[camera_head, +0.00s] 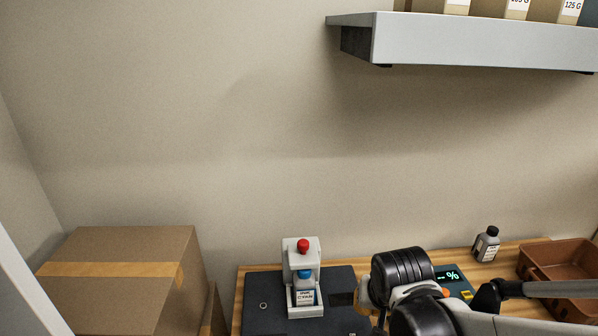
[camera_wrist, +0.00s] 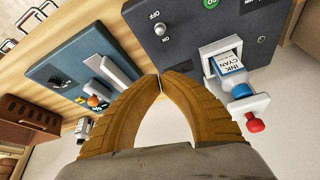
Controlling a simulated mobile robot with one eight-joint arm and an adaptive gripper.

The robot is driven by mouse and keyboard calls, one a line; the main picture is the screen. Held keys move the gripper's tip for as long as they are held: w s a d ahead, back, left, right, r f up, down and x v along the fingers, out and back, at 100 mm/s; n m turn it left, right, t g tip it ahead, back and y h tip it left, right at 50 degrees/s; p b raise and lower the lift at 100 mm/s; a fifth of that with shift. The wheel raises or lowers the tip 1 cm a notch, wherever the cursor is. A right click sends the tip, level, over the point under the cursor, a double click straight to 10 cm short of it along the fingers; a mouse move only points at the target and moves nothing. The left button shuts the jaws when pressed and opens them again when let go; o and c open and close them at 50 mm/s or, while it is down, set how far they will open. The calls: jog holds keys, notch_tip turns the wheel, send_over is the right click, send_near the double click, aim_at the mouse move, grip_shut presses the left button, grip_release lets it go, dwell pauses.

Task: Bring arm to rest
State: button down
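My gripper (camera_wrist: 160,80) shows in the wrist view with its two tan fingers meeting at the tips and nothing visible between them. In the head view my arm reaches in from the lower right over the bench, and the fingertips are hidden. A dark machine (camera_head: 262,302) stands below and to the left of my arm. Its white holder (camera_head: 301,250) has a red knob on top and contains a blue-capped bottle labelled INK CYAN (camera_head: 305,297). The bottle (camera_wrist: 230,68) also shows in the wrist view, right of my fingers and apart from them.
A second device (camera_head: 455,279) with a "--%" display is partly behind my arm. A small dark-capped bottle (camera_head: 487,244) and a brown bin (camera_head: 555,262) stand to the right. A cardboard box (camera_head: 120,280) is at left. A shelf (camera_head: 470,38) overhangs the upper right.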

jog(key=s+a+r+n+t+y+b, duration=0.1)
jog(key=s+r+n+t, duration=0.1)
jog(key=s+r, duration=0.6)
jog(key=shift+r+n+b, duration=0.15)
jog(key=shift+n+b, duration=0.15)
jog(key=shift+n, duration=0.1)
dwell(0.5)
